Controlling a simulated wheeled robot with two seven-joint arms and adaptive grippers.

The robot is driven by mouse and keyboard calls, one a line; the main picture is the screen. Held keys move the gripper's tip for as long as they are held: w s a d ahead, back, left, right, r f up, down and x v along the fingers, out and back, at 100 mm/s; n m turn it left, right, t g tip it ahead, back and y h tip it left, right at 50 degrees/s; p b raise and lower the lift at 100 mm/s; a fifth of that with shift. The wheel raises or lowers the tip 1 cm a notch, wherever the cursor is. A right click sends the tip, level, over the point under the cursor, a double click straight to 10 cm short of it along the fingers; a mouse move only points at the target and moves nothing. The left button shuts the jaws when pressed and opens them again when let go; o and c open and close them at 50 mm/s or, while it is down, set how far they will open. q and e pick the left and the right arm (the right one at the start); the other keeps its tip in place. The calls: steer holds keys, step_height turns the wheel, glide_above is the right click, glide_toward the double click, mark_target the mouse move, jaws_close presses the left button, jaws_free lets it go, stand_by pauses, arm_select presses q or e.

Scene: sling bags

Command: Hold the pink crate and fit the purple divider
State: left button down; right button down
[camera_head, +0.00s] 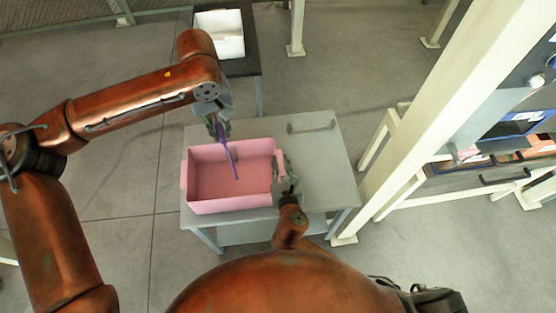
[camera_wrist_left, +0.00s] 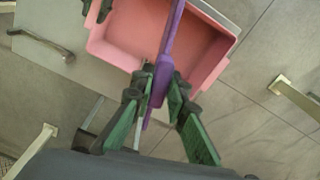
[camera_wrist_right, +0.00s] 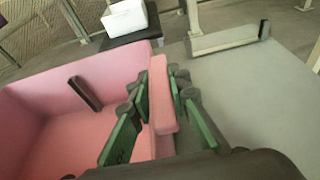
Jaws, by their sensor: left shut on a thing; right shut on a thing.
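The pink crate (camera_head: 228,198) stands open and upright on a grey table. In the left wrist view the divider (camera_wrist_left: 172,40) runs up from between the fingers (camera_wrist_left: 160,85) across the crate opening. I cannot tell whether its lower edge is inside the crate.
The grey table (camera_head: 325,165) has free room right of the crate and a handle-like bar (camera_head: 311,126) near its far edge. A white bin (camera_head: 219,34) stands on a dark table behind. A cream post (camera_head: 430,115) rises at the right.

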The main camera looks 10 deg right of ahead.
arm_select(q)
step_height(320, 180, down, 5)
steer(key=m, duration=0.3)
steer(key=shift+r, duration=0.2)
